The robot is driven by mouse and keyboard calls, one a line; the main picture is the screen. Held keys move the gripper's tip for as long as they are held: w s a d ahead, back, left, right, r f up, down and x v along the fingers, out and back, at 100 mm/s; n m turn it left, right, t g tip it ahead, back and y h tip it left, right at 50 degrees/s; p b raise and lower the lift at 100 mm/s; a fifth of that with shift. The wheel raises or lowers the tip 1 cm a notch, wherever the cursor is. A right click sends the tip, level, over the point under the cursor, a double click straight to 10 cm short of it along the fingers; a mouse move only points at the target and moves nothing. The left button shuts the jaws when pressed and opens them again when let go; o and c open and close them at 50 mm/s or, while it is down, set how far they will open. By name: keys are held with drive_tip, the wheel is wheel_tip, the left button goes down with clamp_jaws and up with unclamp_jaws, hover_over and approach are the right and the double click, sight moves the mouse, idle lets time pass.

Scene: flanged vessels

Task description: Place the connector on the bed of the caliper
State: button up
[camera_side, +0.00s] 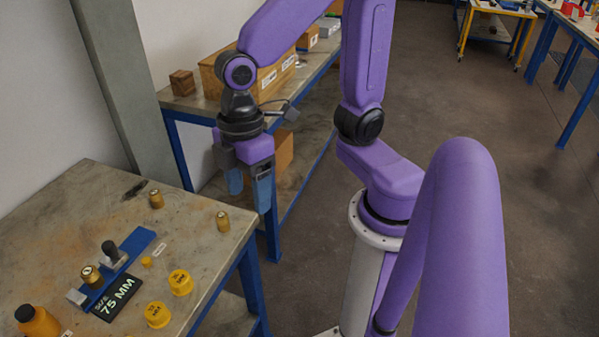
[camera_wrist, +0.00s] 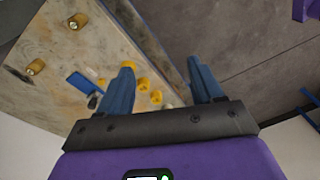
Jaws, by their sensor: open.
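The caliper (camera_side: 133,247) is a blue bar with a grey jaw block and a black knob, lying on the left table; its blue bar also shows in the wrist view (camera_wrist: 84,82). One brass connector (camera_side: 92,276) is at the near end of the caliper, seemingly on its bed, but I cannot tell whether it rests there fully. Two more brass connectors stand apart on the table, one at the back (camera_side: 156,198) and one near the right edge (camera_side: 223,221). My gripper (camera_side: 250,188) is open and empty, in the air right of the table; its blue fingers frame the wrist view (camera_wrist: 163,78).
A black sign reading 75 MM (camera_side: 117,298) lies by the caliper. Two yellow caps (camera_side: 180,282) (camera_side: 157,314), a small yellow piece (camera_side: 146,261) and an orange bottle (camera_side: 38,322) are nearby. A bench with boxes (camera_side: 270,80) stands behind my gripper.

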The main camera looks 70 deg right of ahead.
drive_tip(key=s+d+m, duration=0.1)
drive_tip(key=s+d, duration=0.6)
drive_tip(key=shift+d+f+t+h, duration=0.2)
drive_tip(key=shift+f+t+h, duration=0.1)
drive_tip(key=shift+h, duration=0.1)
